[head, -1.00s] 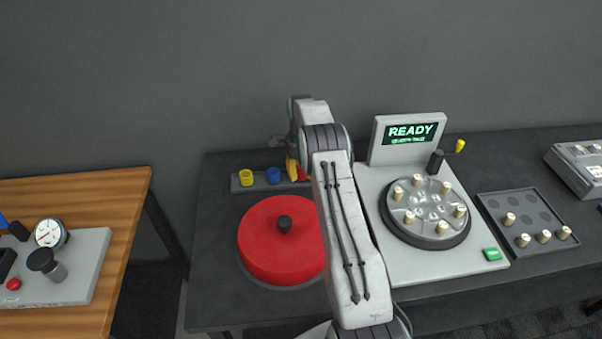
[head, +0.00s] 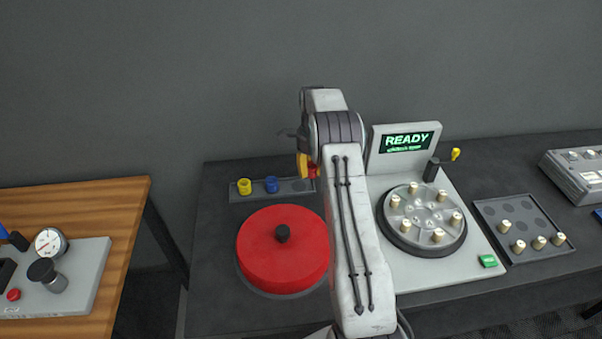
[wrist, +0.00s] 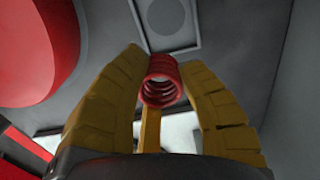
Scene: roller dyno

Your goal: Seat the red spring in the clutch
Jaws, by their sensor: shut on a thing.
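The red spring (wrist: 161,82) is held between the yellow fingers of my gripper (wrist: 165,95) in the wrist view, its coils end-on to the camera. In the head view the red spring (head: 314,171) shows just beside my gripper (head: 307,167), above the right end of the spring tray, partly hidden by my arm. A round grey metal plate (head: 428,211) with several cream rollers sits on the light machine base. A red disc (head: 283,248) with a black knob lies left of my arm. I cannot tell for certain which part is the clutch.
The spring tray (head: 301,187) holds a yellow spring (head: 244,186) and a blue spring (head: 271,184). A screen (head: 406,141) reading READY stands behind the plate. A roller tray (head: 493,209) lies at right, and a wooden table (head: 112,203) with a gauge at left.

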